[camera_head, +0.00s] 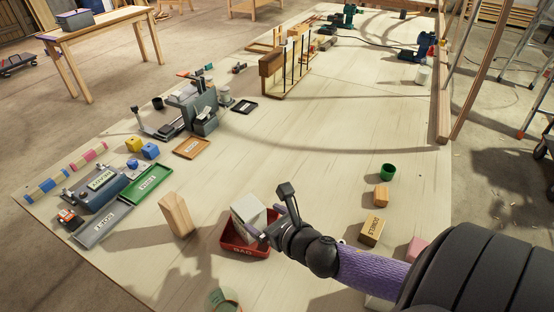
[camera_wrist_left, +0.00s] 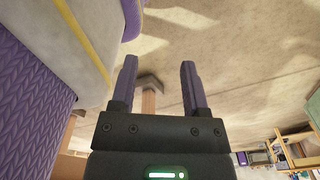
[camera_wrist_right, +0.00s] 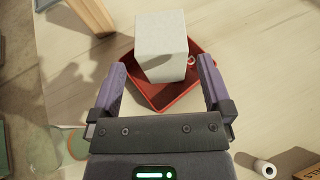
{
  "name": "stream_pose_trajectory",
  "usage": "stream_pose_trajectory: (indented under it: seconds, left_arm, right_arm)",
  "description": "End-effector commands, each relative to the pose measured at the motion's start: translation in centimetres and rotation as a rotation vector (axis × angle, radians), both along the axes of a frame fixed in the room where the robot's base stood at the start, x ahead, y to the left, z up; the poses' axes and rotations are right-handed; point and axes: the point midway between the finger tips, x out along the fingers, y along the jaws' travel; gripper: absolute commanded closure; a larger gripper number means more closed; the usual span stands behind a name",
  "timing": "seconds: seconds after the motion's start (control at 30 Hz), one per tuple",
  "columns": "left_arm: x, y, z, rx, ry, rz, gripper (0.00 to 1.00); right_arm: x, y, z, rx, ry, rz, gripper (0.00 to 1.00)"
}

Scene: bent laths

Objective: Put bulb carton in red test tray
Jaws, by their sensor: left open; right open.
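The bulb carton, a pale grey-white box (camera_head: 247,211), stands in the red tray (camera_head: 236,246), whose front is marked BAD. In the right wrist view the carton (camera_wrist_right: 162,42) covers the back part of the tray (camera_wrist_right: 168,101); I cannot tell whether its base rests flat. My right gripper (camera_head: 270,214) is open at the near side of the carton, its fingers spread wider than the box. No grip on the carton shows. My left gripper (camera_wrist_left: 158,66) is open and empty in the left wrist view, over the floor away from the workbench; the head view does not show it.
A wooden block (camera_head: 176,214) stands left of the red tray. A box marked DOWELS (camera_head: 372,230), a small wooden block (camera_head: 381,196) and a green cup (camera_head: 388,171) are on the right. The middle is clear.

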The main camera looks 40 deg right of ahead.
Motion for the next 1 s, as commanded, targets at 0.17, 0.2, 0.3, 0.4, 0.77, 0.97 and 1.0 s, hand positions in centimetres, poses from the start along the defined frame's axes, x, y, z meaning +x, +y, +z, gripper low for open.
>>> stream_pose_trajectory:
  seconds: [0.17,0.2,0.3,0.4,0.77,0.97,1.0]
  left_arm:
    - [0.0,0.4,0.7,0.007,-0.001,-0.002,0.41]
    - [0.0,0.5,0.8,0.009,-0.001,-0.002,0.41]
    - [0.0,0.8,0.9,0.013,-0.001,-0.003,0.41]
    - [0.0,0.9,0.8,0.014,-0.001,-0.003,0.41]
    - [0.4,0.4,5.5,0.007,-0.011,0.001,0.41]
    - [0.8,-0.3,11.3,-0.007,-0.020,0.009,0.41]
    - [0.8,-0.5,12.3,-0.010,-0.022,0.010,0.41]
  right_arm:
    - [-3.2,0.0,1.4,0.001,0.002,0.000,0.00]
    - [-3.6,0.0,1.5,0.001,0.001,0.000,0.00]
    - [-4.2,0.0,1.8,0.000,-0.001,0.000,0.00]
    - [-4.3,0.0,1.8,0.000,0.000,0.000,0.00]
    - [-4.2,0.0,6.6,0.000,-0.008,0.000,0.00]
    - [-4.1,0.0,12.6,0.000,-0.014,0.000,0.00]
    - [-4.1,0.0,13.6,0.000,-0.014,0.000,0.00]
